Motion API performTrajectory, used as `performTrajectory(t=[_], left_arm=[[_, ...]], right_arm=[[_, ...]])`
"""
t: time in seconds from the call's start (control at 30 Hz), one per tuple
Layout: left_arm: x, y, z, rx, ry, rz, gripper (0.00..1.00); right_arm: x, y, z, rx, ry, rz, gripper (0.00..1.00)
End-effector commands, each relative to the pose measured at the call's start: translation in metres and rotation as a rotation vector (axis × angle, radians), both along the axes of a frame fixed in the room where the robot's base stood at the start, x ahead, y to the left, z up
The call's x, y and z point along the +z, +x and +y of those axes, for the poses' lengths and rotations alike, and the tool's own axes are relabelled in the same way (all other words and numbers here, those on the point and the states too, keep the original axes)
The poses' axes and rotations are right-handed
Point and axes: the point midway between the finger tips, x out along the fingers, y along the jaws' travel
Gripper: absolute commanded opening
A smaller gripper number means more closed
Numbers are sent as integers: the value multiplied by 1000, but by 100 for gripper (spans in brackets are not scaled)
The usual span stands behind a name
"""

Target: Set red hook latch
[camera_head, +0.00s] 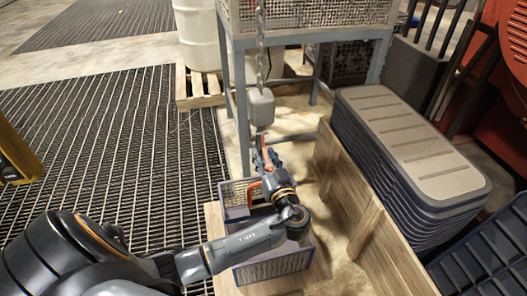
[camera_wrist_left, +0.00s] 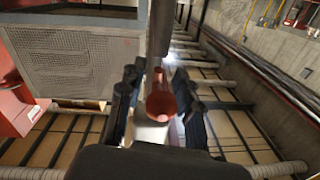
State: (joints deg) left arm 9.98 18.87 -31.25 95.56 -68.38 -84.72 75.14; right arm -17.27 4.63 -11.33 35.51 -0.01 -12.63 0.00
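A red hook (camera_head: 267,147) hangs below a grey block (camera_head: 261,107) on a chain (camera_head: 260,45). My left gripper (camera_head: 268,160) reaches up from below and is right at the hook, covering part of it in the head view. In the left wrist view the red hook part (camera_wrist_left: 160,100) sits between the two dark fingers of my left gripper (camera_wrist_left: 160,105). The fingers are spread on either side of it and look open; contact is not clear. The latch cannot be made out separately. My right gripper is not in view.
A blue-framed crate (camera_head: 272,268) stands on a wooden pallet under my left arm. Stacked dark containers with a beige lid (camera_head: 410,145) stand at the right behind a wooden board (camera_head: 350,200). A metal stand with a mesh basket (camera_head: 310,14) and a white barrel (camera_head: 198,40) are behind.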

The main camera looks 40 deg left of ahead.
Motion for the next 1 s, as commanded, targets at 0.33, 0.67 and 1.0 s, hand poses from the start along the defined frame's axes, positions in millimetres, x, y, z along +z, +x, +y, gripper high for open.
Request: performTrajectory(t=[0.33, 0.67, 1.0], left_arm=[[0, 9, 12, -1, -2, 0, 34], [0, 9, 12, 0, -1, 1, 0], [0, 10, 12, 1, -3, 5, 0]], right_arm=[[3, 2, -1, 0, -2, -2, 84], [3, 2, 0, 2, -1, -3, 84], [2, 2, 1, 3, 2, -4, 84]])
